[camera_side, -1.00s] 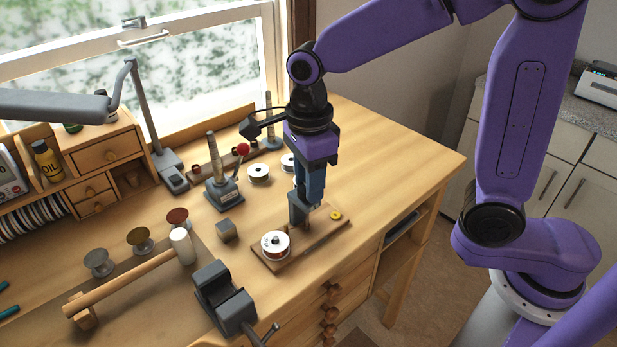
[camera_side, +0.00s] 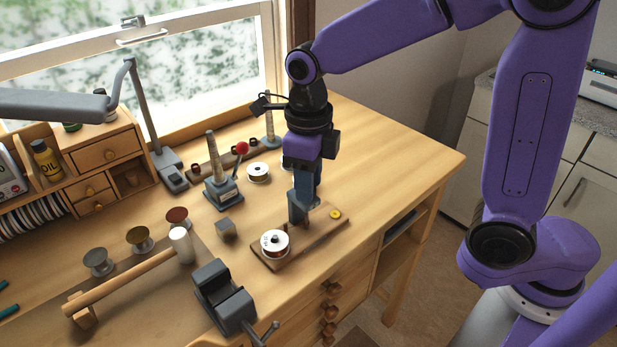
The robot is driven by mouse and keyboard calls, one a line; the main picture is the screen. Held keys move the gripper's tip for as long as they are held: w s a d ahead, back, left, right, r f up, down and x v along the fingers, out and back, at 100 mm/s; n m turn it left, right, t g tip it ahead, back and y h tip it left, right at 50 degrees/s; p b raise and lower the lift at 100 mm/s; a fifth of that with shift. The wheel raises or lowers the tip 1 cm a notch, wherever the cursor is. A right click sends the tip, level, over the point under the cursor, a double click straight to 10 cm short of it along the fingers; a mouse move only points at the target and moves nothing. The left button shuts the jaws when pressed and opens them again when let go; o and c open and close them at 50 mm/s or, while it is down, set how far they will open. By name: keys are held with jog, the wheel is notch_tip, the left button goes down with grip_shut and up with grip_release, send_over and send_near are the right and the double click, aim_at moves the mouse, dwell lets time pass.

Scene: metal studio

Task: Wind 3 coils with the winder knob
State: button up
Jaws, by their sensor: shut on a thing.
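The winder is a flat wooden board (camera_side: 325,236) on the right part of the bench. A white spool (camera_side: 275,243) with a reddish-brown centre stands at its near-left end. A small yellow round piece (camera_side: 334,214) sits at its far-right end. My gripper (camera_side: 299,218) points down over the middle of the board, between the spool and the yellow piece. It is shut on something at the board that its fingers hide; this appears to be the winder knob. I cannot make out the wire or count any coils.
A grey vise (camera_side: 224,297) is at the front edge. A small grey block (camera_side: 226,229) and a mandrel stand with a red-balled lever (camera_side: 222,190) are left of the board. Another white spool (camera_side: 258,172) stands behind. The bench's right part (camera_side: 400,170) is clear.

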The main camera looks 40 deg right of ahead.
jog(key=shift+w+r+m, duration=0.1)
jog(key=shift+m, duration=0.4)
jog(key=o, duration=1)
jog(key=shift+o, duration=0.2)
notch_tip(320, 180, up, 17)
jog(key=shift+r, duration=0.15)
